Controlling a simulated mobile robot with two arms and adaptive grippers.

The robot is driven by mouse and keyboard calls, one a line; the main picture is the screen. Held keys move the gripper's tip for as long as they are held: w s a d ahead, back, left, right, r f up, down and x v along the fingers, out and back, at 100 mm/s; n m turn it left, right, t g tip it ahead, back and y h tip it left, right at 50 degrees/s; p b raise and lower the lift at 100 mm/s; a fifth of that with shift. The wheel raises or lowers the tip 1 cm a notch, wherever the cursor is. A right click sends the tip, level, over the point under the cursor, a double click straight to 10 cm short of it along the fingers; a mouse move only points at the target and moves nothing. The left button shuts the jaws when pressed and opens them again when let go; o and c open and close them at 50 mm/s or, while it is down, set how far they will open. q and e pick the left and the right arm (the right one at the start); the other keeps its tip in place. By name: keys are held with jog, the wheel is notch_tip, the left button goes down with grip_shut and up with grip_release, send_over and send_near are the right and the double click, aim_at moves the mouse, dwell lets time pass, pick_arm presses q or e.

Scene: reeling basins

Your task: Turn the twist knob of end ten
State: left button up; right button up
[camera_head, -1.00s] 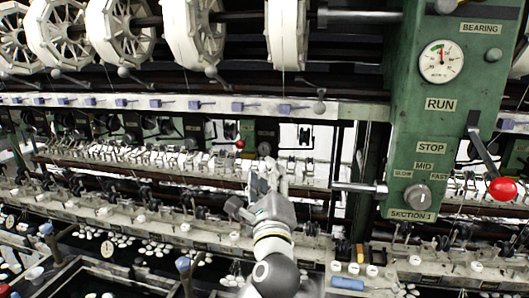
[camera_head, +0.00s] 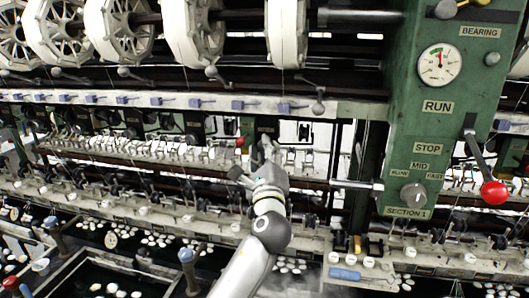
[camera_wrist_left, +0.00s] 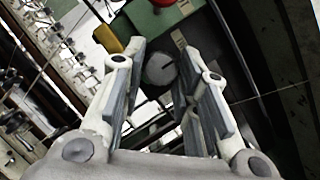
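A round grey knob (camera_wrist_left: 160,68) with a dark slot shows in the left wrist view, on a small green panel (camera_wrist_left: 143,20). My left gripper (camera_wrist_left: 161,50) is open, with one finger on each side of the knob in that view. I see a gap on both sides and cannot tell how far the fingertips are from it. In the head view my left gripper (camera_head: 265,148) reaches forward to the rear bench, and the knob is not visible there. I cannot read an end number on it. My right gripper is not in view.
A red ball (camera_head: 240,142) sits by the small panel; red also shows at the top of the wrist view (camera_wrist_left: 163,2). A large green control column (camera_head: 440,110) with a red-balled lever (camera_head: 494,192) stands at right. Basins and benches lie below; white reels (camera_head: 190,30) hang above.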

pick_arm(q)
jog(key=c, duration=0.4)
jog(key=shift+m+h, duration=0.3)
jog(key=shift+m, duration=0.6)
jog(key=o, duration=0.7)
jog(key=v, duration=1.2)
jog(key=shift+f, duration=0.2)
